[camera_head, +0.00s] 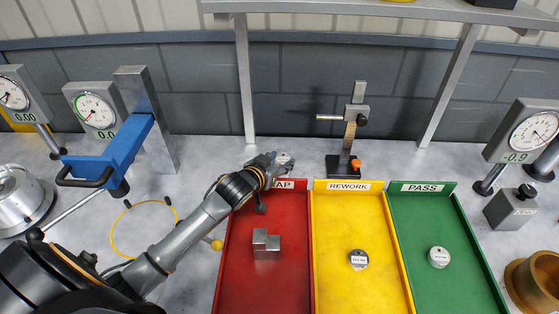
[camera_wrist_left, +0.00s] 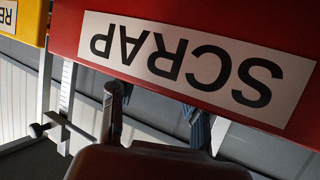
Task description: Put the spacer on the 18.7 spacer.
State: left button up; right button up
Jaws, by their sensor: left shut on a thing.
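My left gripper (camera_head: 280,162) is at the back edge of the red tray, beside its SCRAP label. It is shut on a small pale grey thing, probably the spacer, which the fingers mostly hide. In the left wrist view its two fingers (camera_wrist_left: 155,112) stand apart in front of the SCRAP label. A round silver spacer (camera_head: 358,259) with a printed label lies in the yellow tray. Another round silver spacer (camera_head: 439,257) with a label lies in the green tray. The print is too small to tell which one is 18.7. My right gripper is not in view.
A stepped metal block (camera_head: 266,245) lies in the red tray (camera_head: 236,285). A gauge stand (camera_head: 347,140) stands behind the yellow tray (camera_head: 331,225). The green tray (camera_head: 410,210) is mostly clear. Dial gauges stand left and right; a brass ring (camera_head: 540,280) sits far right.

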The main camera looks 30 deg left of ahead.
pick_arm(q)
jog(key=o, duration=1.4)
jog(key=shift+f, duration=0.1)
jog(key=shift+c, duration=0.2)
jog(key=b+v, duration=0.1)
jog(key=v, duration=1.1)
jog(key=shift+r, duration=0.2)
